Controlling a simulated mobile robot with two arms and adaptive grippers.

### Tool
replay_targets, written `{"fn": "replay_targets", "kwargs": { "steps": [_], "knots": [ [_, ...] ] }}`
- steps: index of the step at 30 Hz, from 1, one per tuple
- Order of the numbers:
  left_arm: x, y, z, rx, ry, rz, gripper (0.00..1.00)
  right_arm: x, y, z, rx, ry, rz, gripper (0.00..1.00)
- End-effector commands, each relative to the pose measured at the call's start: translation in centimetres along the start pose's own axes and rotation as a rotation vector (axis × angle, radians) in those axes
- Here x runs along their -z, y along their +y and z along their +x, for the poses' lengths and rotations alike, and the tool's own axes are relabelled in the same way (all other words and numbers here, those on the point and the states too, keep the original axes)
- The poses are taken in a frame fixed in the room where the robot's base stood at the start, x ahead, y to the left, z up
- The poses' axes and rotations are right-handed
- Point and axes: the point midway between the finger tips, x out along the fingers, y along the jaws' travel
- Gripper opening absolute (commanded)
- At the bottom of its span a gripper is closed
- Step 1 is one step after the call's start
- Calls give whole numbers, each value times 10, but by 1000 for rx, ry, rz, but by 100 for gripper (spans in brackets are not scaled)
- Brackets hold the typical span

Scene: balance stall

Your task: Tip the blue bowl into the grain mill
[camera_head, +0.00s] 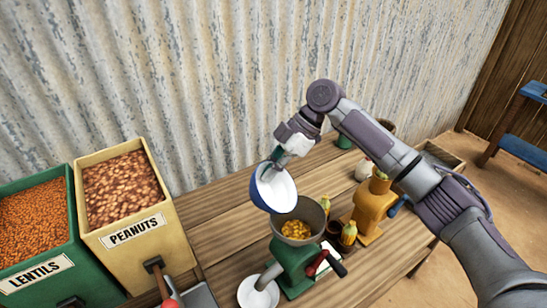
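The blue bowl (261,191), white inside, is tilted steeply above the left rim of the grain mill's hopper. My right gripper (280,157) holds it by its upper edge; the fingertips are small in the view but appear closed on the rim. The grain mill (293,262) is green with a grey hopper, a red-and-black crank and a spout. Yellow grain (296,229) lies in the hopper. The visible inside of the bowl looks empty. My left gripper is not in view.
A white dish (257,294) sits under the mill's spout. A yellow device (371,210) and small brown pots with corn (348,234) stand right of the mill. Peanuts (128,195) and lentils (35,240) bins stand at left. A corrugated wall closes off the back.

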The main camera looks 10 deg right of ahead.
Motion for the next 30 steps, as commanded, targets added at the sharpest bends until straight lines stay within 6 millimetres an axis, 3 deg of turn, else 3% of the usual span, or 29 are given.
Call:
{"fn": "replay_targets", "kwargs": {
  "steps": [2,6,12,30],
  "knots": [
    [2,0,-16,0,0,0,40,6,1,-3,27,-53,19,0],
    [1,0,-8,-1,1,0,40,3,6,16,157,-323,119,0],
    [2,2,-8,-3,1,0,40,3,9,22,258,-535,203,0],
    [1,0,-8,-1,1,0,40,2,10,24,307,-634,243,0]
  ]
}}
